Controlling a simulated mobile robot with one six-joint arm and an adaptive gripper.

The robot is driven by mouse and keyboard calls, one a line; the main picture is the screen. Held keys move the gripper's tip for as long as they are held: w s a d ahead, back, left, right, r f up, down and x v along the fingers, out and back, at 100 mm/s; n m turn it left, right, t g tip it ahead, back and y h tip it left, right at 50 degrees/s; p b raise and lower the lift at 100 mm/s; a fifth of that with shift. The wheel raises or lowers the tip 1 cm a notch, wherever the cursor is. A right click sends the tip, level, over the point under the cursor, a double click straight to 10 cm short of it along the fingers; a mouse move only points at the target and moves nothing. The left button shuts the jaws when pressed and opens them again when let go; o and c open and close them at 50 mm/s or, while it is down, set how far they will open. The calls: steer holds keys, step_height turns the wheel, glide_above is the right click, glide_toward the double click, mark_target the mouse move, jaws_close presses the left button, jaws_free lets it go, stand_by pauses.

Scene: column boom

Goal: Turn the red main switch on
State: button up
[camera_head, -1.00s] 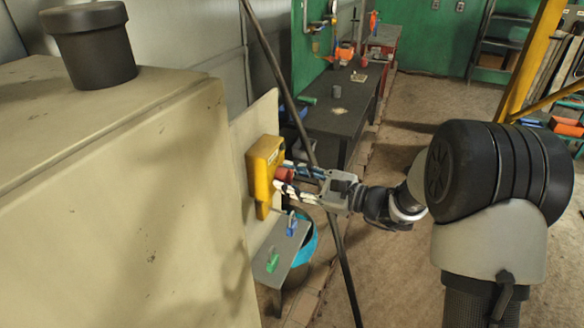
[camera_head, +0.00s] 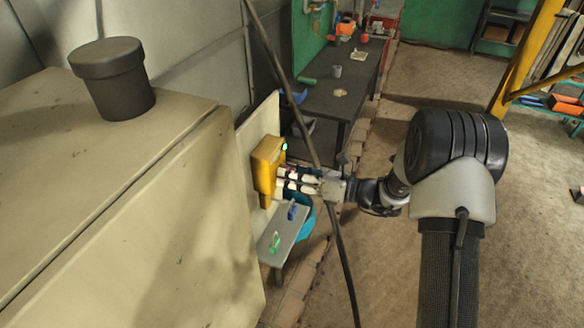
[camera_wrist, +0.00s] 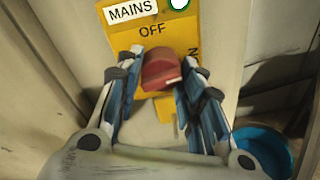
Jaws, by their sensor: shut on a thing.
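The red main switch (camera_wrist: 160,72) is a knob on a yellow box (camera_head: 265,165) mounted on a pale upright panel. In the wrist view the box shows a MAINS label (camera_wrist: 130,10), OFF above the knob and a partly hidden word ending in N to its right. A lamp (camera_head: 284,146) on the box glows green; its edge also shows in the wrist view (camera_wrist: 179,3). My gripper (camera_head: 281,178) reaches the box from the right, its two fingers shut on either side of the knob. The fingers hide the knob in the head view.
A beige cabinet (camera_head: 130,220) with a dark capped pipe (camera_head: 113,78) fills the left. A dark slanting pole or cable (camera_head: 292,97) crosses near my gripper. Below are a small grey bench (camera_head: 270,250) and a teal bucket (camera_wrist: 265,150). Floor at right is open.

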steer(key=shift+m+p, duration=0.6)
steer(key=shift+m, duration=0.1)
steer(key=o, duration=1.1)
steer(key=shift+c, duration=0.2)
steer(key=v, duration=1.2)
steer(key=shift+w, duration=0.1)
